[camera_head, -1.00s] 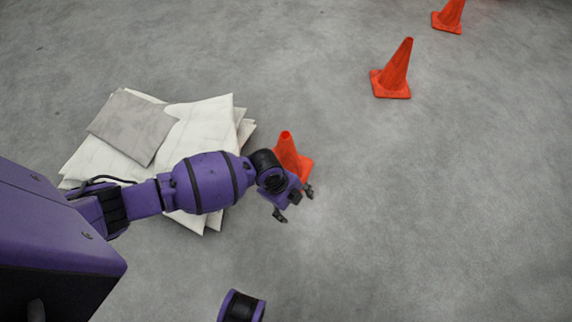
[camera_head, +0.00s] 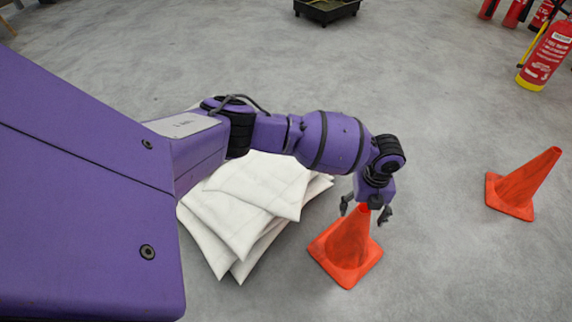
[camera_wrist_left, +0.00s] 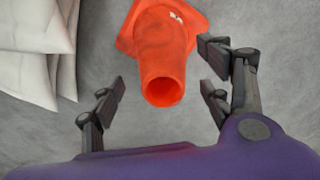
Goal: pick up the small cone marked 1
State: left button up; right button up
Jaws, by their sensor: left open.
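An orange cone (camera_head: 347,247) stands upright on the grey floor in the head view, just right of a stack of white folded sheets. My left gripper (camera_head: 365,212) is open, with its fingers pointing down at either side of the cone's top. In the left wrist view the cone (camera_wrist_left: 162,52) lies between and beyond the open fingers (camera_wrist_left: 160,92), its open tip toward me. I cannot tell whether a finger touches it. A small white mark shows on its base, too small to read. A second orange cone (camera_head: 524,184) stands to the right. My right gripper is not in view.
The white folded sheets (camera_head: 262,183) lie left of the cone, under my left arm; they also show in the left wrist view (camera_wrist_left: 35,28). Red extinguishers (camera_head: 549,55) stand at the top right. A dark tray (camera_head: 327,12) sits at the top. Floor between the cones is clear.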

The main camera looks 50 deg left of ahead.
aim_at(353, 233)
pick_arm(q)
notch_tip(353, 233, down, 4)
jog(key=shift+b, duration=0.95)
jog(key=shift+r, duration=0.1)
jog(key=c, duration=1.8)
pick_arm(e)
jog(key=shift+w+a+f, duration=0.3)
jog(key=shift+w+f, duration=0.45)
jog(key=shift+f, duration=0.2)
pick_arm(q)
jog(key=shift+o, duration=0.2)
jog(key=shift+r, duration=0.1)
